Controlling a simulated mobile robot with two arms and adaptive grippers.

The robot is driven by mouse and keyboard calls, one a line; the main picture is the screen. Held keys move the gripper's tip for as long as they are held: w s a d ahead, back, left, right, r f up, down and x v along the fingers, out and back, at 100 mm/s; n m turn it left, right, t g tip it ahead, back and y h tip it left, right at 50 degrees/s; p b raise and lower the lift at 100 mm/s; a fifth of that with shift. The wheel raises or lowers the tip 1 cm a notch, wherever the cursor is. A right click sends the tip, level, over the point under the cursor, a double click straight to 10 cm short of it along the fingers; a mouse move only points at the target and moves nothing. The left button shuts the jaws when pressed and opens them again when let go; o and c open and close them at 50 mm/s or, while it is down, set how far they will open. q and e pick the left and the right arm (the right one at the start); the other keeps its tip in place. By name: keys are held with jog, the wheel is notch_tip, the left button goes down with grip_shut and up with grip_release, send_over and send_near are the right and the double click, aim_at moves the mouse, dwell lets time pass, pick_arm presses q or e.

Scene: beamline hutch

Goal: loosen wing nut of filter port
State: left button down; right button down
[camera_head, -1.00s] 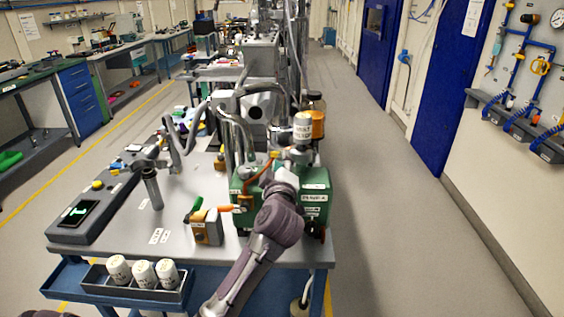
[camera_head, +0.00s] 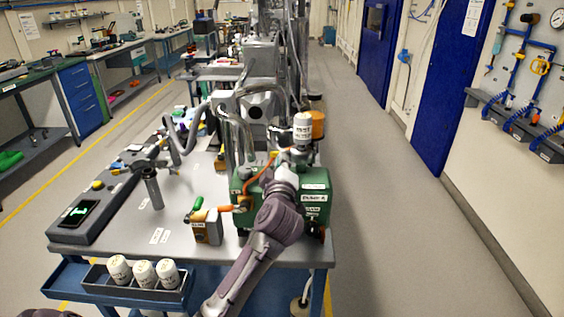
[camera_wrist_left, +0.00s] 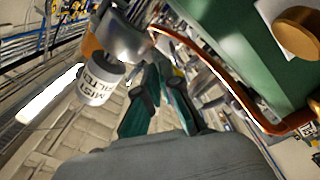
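The green pump (camera_head: 314,207) stands on the bench, and its green body also shows in the wrist view (camera_wrist_left: 240,40). A white canister marked as a mist filter (camera_head: 303,130) stands upright above it; in the wrist view the canister (camera_wrist_left: 103,84) is left of my fingers, joined to a metal fitting (camera_wrist_left: 122,38). My left gripper (camera_wrist_left: 158,72) is beside this fitting, its two dark teal fingers angled together at the tips. In the head view my own wrist hides the fingertips. I cannot make out the wing nut, nor whether the fingers touch it. My right gripper is not in view.
A copper pipe (camera_wrist_left: 215,70) runs close to the right of my left fingers. A small box with an orange handle (camera_head: 207,229) stands left of the pump. Several white canisters sit in a front tray (camera_head: 137,284). The floor right of the bench (camera_head: 390,230) is clear.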

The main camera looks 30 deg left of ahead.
pick_arm(q)
jog(key=n+p, duration=0.2)
jog(key=shift+r+n+p, duration=0.15)
jog(key=shift+n+p, duration=0.15)
jog(key=shift+p, duration=0.1)
jog(key=shift+n+p, duration=0.8)
jog(key=shift+n, duration=0.1)
jog(key=n+p, duration=0.1)
jog(key=n, duration=0.1)
jog(key=shift+n+p, duration=0.4)
jog(key=n+p, duration=0.1)
jog(key=n, duration=0.2)
jog(key=shift+f+p, duration=0.25)
jog(key=shift+p, duration=0.15)
jog(key=n, duration=0.3)
jog(key=shift+f+p, duration=0.1)
jog(key=shift+p, duration=0.3)
jog(key=n, duration=0.3)
jog(key=shift+n+p, duration=0.3)
jog(key=shift+n, duration=0.1)
jog(key=n, duration=0.3)
jog(key=shift+d+f+n, duration=0.1)
jog(key=shift+n, duration=1.7)
